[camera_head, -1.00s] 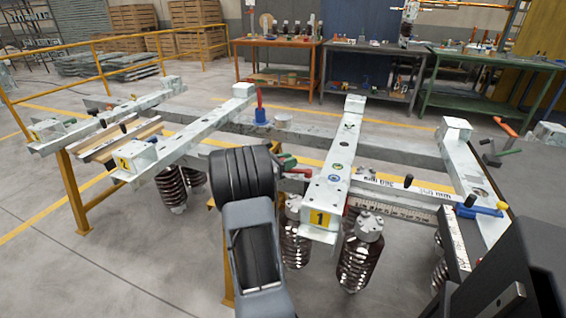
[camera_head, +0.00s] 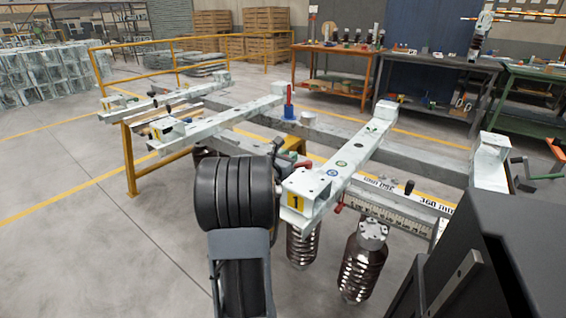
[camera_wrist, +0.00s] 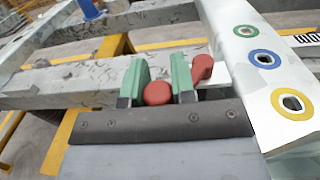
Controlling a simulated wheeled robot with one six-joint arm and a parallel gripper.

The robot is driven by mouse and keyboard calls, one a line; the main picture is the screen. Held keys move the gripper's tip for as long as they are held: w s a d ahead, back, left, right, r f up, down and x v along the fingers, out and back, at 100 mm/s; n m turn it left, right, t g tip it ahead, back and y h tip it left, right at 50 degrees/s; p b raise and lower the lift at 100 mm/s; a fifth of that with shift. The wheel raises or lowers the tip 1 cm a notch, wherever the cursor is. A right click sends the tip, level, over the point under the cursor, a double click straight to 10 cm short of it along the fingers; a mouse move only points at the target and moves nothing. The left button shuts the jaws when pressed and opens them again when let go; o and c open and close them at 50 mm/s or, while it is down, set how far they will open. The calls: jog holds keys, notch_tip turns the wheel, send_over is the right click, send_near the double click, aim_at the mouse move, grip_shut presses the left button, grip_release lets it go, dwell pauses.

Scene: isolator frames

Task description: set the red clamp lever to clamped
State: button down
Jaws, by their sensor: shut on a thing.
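My gripper (camera_wrist: 158,78) has green fingers, and in the wrist view they stand either side of a round red knob (camera_wrist: 158,93), the visible end of the red clamp lever. A second red piece (camera_wrist: 203,68) shows just right of the right finger; I cannot tell whether it belongs to the same lever. In the head view the black wrist of my arm hides most of the gripper, and a small red part (camera_head: 303,163) shows beside it, left of the white beam marked 1 (camera_head: 345,163). The lever's pivot and exact angle are hidden.
A separate upright red handle on a blue base (camera_head: 290,112) stands farther back on the frame. Another red handle (camera_head: 337,208) sits at the right side of beam 1. Brown ribbed insulators (camera_head: 362,268) hang below. Open floor lies to the left.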

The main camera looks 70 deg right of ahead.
jog(key=shift+s+a+t, duration=0.15)
jog(key=shift+s+t, duration=0.15)
jog(key=shift+t, duration=0.2)
jog(key=c, duration=1.2)
grip_release()
jog(key=shift+o, duration=1.3)
jog(key=shift+w+n, duration=0.15)
jog(key=shift+n, duration=0.15)
jog(key=shift+a, duration=0.15)
jog(key=w+a+p, duration=0.1)
jog(key=w+a, duration=0.1)
jog(key=a, duration=1.1)
jog(key=shift+a, duration=0.2)
